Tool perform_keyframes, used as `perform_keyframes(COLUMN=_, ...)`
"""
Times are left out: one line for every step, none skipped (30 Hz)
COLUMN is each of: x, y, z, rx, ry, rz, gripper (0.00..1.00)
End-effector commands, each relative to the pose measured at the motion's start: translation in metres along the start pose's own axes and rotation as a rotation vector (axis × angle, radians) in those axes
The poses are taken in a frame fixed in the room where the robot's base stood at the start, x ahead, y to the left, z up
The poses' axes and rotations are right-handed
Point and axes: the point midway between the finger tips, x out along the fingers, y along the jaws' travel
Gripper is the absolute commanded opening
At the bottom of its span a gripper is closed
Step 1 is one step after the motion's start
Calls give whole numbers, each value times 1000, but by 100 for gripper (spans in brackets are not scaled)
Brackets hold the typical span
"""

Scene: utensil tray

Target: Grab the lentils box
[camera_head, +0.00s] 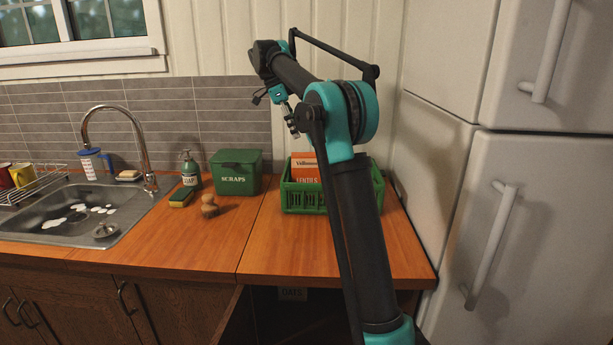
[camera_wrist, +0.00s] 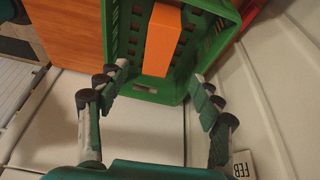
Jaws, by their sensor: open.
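The lentils box (camera_head: 305,168) is orange with a white label band and stands upright in a green crate (camera_head: 300,204) on the wooden counter. In the wrist view the box (camera_wrist: 163,40) is a narrow orange block inside the crate (camera_wrist: 150,96). My gripper (camera_head: 290,118) is above the crate, near the wall. In the wrist view my gripper (camera_wrist: 159,73) is open and empty, its fingers spread wide to either side of the box's line. The box is beyond the fingertips and not touched. My arm hides the crate's middle right in the head view.
A green scraps bin (camera_head: 236,172), a soap bottle (camera_head: 190,170), a sponge (camera_head: 181,197) and a brown wooden item (camera_head: 209,206) stand left of the crate. The sink (camera_head: 70,215) is further left. A white fridge (camera_head: 545,220) bounds the right side. The front counter is clear.

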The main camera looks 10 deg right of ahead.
Motion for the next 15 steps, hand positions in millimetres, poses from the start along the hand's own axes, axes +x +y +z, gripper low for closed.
perform_keyframes(x=10, y=0, z=-1, rx=1, ry=0, rz=0, gripper=66)
perform_keyframes(x=16, y=0, z=-1, rx=1, ry=0, rz=0, gripper=66)
perform_keyframes(x=24, y=0, z=-1, rx=0, ry=0, rz=0, gripper=66)
perform_keyframes(x=30, y=0, z=0, rx=-1, ry=0, rz=0, gripper=66)
perform_keyframes(x=36, y=0, z=0, rx=-1, ry=0, rz=0, gripper=66)
perform_keyframes(x=44, y=0, z=0, rx=-1, ry=0, rz=0, gripper=66)
perform_keyframes(x=50, y=0, z=0, rx=-1, ry=-1, rz=0, gripper=66)
perform_keyframes(x=56, y=0, z=0, rx=0, ry=-1, rz=0, gripper=66)
perform_keyframes(x=63, y=0, z=0, rx=0, ry=-1, rz=0, gripper=66)
perform_keyframes(x=69, y=0, z=0, rx=0, ry=-1, rz=0, gripper=66)
perform_keyframes(x=74, y=0, z=-1, rx=0, ry=-1, rz=-1, gripper=66)
perform_keyframes(x=80, y=0, z=0, rx=-1, ry=-1, rz=-1, gripper=66)
perform_keyframes(x=84, y=0, z=0, rx=-2, ry=-1, rz=-1, gripper=66)
perform_keyframes(x=87, y=0, z=0, rx=-2, ry=-1, rz=-1, gripper=66)
perform_keyframes(x=91, y=0, z=0, rx=-2, ry=-1, rz=-1, gripper=66)
